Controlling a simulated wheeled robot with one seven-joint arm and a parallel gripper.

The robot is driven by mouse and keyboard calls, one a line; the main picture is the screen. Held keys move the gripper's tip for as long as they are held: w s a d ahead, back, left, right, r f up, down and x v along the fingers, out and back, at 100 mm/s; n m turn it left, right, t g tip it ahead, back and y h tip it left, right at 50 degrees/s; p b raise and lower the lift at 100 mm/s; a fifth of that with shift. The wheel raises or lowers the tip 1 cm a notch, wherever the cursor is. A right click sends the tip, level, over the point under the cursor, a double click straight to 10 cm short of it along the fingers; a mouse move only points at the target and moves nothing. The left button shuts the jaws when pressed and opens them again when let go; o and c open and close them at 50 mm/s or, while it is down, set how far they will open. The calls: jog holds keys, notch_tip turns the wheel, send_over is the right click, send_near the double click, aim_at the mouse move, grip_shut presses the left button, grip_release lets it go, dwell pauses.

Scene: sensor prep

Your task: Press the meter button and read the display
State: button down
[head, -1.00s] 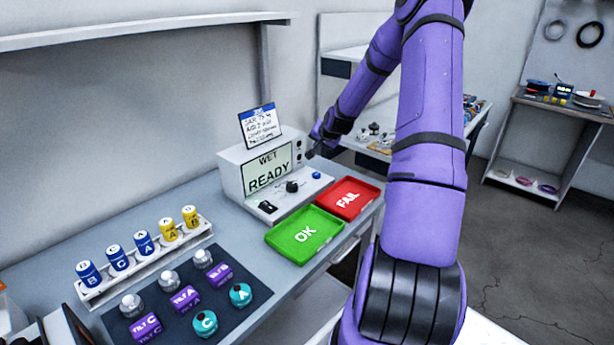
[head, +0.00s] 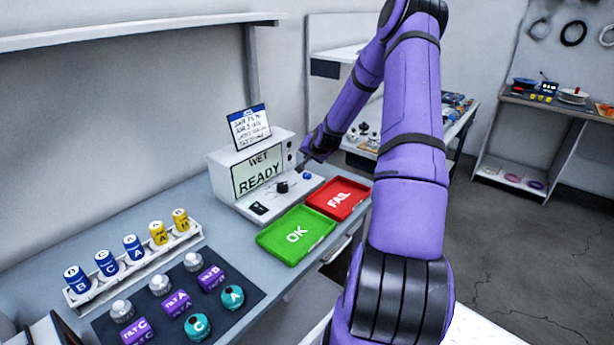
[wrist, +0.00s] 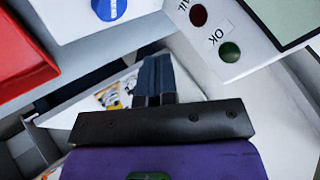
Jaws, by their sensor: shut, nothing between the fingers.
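The meter (head: 222,180) is a white box on the bench, with a display (head: 258,174) reading "WET READY". Its blue round button (head: 307,175) sits on the right of the low front deck; it also shows at the top of the wrist view (wrist: 108,8). My gripper (head: 303,163) is beside the meter's right end, just above and behind the button. In the wrist view my gripper (wrist: 154,62) is shut and empty, its dark fingers apart from the button in the picture. Whether the tips touch anything is hard to tell.
A green OK tray (head: 270,243) and a red FAIL tray (head: 350,210) lie in front of the meter. A card (head: 250,128) stands on top. A rack (head: 85,297) of blue and yellow vials and a dark mat (head: 240,268) with several sensors are at the left.

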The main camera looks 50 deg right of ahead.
aim_at(308, 175)
jog(key=shift+f, duration=2.1)
jog(key=shift+f, duration=0.1)
dwell(0.4)
jog(key=shift+f, duration=0.3)
jog(key=shift+f, duration=0.45)
dwell(1.0)
jog(key=shift+r, duration=0.85)
jog(key=shift+r, duration=0.15)
jog(key=shift+r, duration=2.3)
